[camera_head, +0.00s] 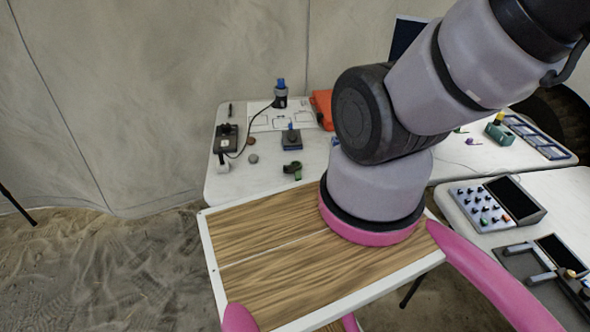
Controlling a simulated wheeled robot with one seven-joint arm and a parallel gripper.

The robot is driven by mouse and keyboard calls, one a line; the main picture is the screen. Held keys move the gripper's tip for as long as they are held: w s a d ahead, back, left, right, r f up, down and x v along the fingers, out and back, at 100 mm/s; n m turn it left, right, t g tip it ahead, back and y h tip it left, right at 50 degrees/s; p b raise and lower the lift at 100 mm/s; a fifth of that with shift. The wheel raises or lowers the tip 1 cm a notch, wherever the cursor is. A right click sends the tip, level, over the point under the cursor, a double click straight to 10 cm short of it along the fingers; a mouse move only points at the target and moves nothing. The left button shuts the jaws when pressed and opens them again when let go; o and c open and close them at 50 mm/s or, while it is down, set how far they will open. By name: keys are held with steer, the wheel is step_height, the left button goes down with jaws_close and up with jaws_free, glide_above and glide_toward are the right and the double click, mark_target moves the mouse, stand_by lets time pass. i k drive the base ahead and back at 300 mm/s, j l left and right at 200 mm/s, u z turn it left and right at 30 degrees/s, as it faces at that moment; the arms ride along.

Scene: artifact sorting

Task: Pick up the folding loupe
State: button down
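I cannot pick out the folding loupe for certain. A small dark green curled object (293,169) lies near the front edge of the white table (222,188), and it may be the loupe; it is too small to tell. My gripper is not in view. My arm fills the upper right and middle of the view and runs out of the picture at the top right. It hides part of the tabletop behind it.
The table also holds a black device (226,140) with a cable, a paper sheet (268,119), a blue-knobbed box (291,140), round pieces (253,158) and an orange case (321,107). A knobbed panel (482,208) and a blue tray (537,137) stand right.

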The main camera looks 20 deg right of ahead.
mark_target(297, 176)
steer(key=j+z, duration=0.1)
steer(key=z, duration=0.55)
steer(key=j+z, duration=0.45)
steer(key=k+j+z, duration=0.2)
steer(key=j+z, duration=0.25)
steer(key=k+j, duration=0.2)
steer(key=j, duration=0.2)
steer(key=k+j+z, duration=0.1)
steer(key=j, duration=0.35)
steer(key=k+j+z, duration=0.1)
steer(key=k+j, duration=0.15)
steer(key=j, duration=0.15)
